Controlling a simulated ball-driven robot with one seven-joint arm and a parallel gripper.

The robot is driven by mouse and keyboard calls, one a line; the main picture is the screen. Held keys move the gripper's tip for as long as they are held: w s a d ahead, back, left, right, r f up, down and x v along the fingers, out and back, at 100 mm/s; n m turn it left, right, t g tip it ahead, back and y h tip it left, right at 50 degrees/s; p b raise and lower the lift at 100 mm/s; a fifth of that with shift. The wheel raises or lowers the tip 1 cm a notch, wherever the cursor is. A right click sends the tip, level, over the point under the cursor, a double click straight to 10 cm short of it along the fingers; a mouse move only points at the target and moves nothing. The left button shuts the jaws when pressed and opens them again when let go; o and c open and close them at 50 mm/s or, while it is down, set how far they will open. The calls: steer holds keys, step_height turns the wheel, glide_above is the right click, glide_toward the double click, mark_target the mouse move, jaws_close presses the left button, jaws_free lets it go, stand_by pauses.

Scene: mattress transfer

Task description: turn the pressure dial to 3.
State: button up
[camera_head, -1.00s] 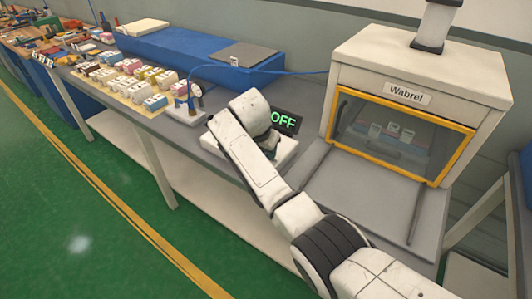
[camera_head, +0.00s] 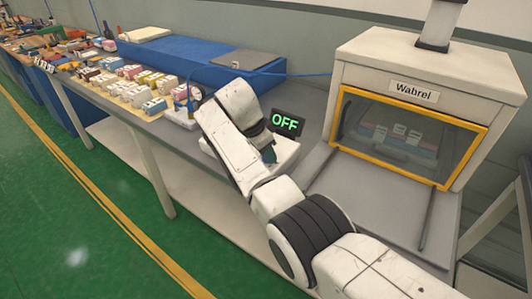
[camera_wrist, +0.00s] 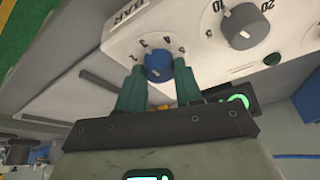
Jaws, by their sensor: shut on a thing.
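The pressure dial (camera_wrist: 158,67) is a blue knob on a white panel (camera_wrist: 205,52) marked BAR, with numbers around it, in the wrist view. My gripper (camera_wrist: 159,76) has its two teal fingers on either side of the knob and is shut on it. I cannot tell surely which number the dial points at. In the head view the white control box (camera_head: 287,152) sits on the bench, largely behind my arm, which hides the dial there. A display (camera_head: 286,122) on it reads OFF in green.
A grey dial (camera_wrist: 246,25) marked 10 and 20 is beside the blue one. The Wabrel cabinet (camera_head: 420,60), with a yellow-framed window, stands to the right. A small gauge stand (camera_head: 186,112) and several small blocks (camera_head: 130,80) are to the left on the bench.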

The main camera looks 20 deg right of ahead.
steer(key=shift+w+r, duration=0.1)
steer(key=o, duration=1)
steer(key=v, duration=1)
steer(key=shift+a+r+b, duration=0.15)
steer(key=shift+r+b, duration=0.15)
steer(key=shift+f, duration=0.1)
